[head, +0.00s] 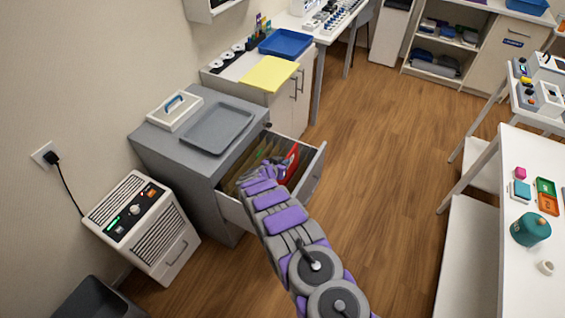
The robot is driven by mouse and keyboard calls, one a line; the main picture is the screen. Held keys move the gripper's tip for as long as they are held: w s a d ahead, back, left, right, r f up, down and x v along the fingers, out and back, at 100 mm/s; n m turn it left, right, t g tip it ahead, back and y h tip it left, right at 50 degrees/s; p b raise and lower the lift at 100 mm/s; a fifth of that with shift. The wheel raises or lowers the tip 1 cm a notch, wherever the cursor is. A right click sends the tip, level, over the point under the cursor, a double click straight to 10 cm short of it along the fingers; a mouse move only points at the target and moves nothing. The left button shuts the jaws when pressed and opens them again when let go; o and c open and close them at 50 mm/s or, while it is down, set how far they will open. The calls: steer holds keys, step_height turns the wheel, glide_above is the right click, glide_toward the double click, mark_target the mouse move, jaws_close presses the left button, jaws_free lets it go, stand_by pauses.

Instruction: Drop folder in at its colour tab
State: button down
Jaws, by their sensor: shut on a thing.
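A grey filing cabinet (150,148) stands against the left wall with its top drawer (313,172) pulled out to the right. Several tan and greenish folders (250,170) stand upright inside the drawer. A red folder (292,160) with a small pale mark stands at the drawer's right part, its upper part showing. My gripper (275,168) is at the drawer opening, shut on the red folder at its left edge. Colour tabs are too small to make out.
A grey tray (218,128) and a white box with a blue handle (174,110) lie on the cabinet. A white heater-like unit (140,225) stands at left. A yellow sheet (270,73) lies on the cupboard behind. White tables (530,285) stand at right; the wooden floor (390,180) between is clear.

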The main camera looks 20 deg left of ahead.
steer(key=shift+f+b, duration=1.55)
steer(key=shift+f, duration=0.75)
steer(key=c, duration=1)
jaws_free()
steer(key=shift+c, duration=0.2)
steer(key=p+v, duration=0.4)
steer(key=v, duration=1.3)
steer(key=shift+s+p, duration=0.2)
steer(key=shift+p, duration=0.1)
steer(key=shift+w+a, duration=0.1)
